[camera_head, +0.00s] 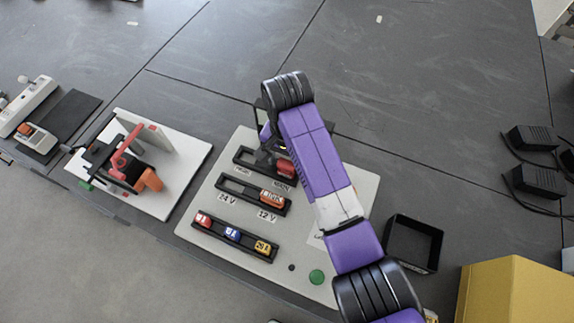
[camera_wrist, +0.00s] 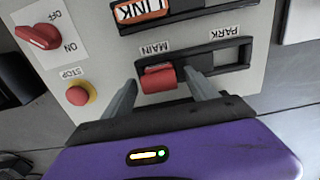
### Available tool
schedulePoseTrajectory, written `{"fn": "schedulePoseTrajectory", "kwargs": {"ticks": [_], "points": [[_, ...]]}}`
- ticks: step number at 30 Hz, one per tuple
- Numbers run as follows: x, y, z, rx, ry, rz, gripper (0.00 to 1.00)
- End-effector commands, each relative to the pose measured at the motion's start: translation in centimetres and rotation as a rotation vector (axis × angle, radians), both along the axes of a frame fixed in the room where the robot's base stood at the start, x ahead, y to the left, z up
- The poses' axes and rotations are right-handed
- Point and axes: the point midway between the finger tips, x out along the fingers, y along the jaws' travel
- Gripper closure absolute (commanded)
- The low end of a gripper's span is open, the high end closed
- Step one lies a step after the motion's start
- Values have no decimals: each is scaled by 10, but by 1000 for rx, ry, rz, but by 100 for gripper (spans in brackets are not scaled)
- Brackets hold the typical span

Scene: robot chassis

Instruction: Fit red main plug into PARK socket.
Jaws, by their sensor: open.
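The red main plug (camera_wrist: 158,79) sits in the socket labelled MAIN, at one end of a black two-slot housing. The PARK socket (camera_wrist: 231,56), at the housing's other end, is empty. My gripper (camera_wrist: 160,82) is open, with one finger on each side of the red plug; I cannot tell whether they touch it. In the head view the red plug (camera_head: 286,167) shows beside my purple arm, and the PARK socket (camera_head: 247,155) lies to its left. My gripper is mostly hidden behind the arm there.
An orange LINK plug (camera_head: 272,197) sits in the adjacent housing. A row of coloured fuses (camera_head: 232,234) lies nearer the panel's front edge. A red rotary switch (camera_wrist: 38,37) and a red stop button (camera_wrist: 77,96) stand at left in the wrist view. A black open box (camera_head: 413,243) is right of the panel.

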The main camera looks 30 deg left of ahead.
Motion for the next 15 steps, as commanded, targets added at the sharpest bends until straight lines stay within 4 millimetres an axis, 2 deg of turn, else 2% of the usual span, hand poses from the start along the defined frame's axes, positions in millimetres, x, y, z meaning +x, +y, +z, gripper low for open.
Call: {"fn": "schedulePoseTrajectory", "kwargs": {"ticks": [3, 9, 11, 15], "points": [[0, -1, -7, -1, 0, 0, 33], [0, 0, -8, 0, 0, 0, 33], [0, 0, -8, 0, 0, 0, 43], [0, 0, -8, 0, 0, 0, 70]]}}
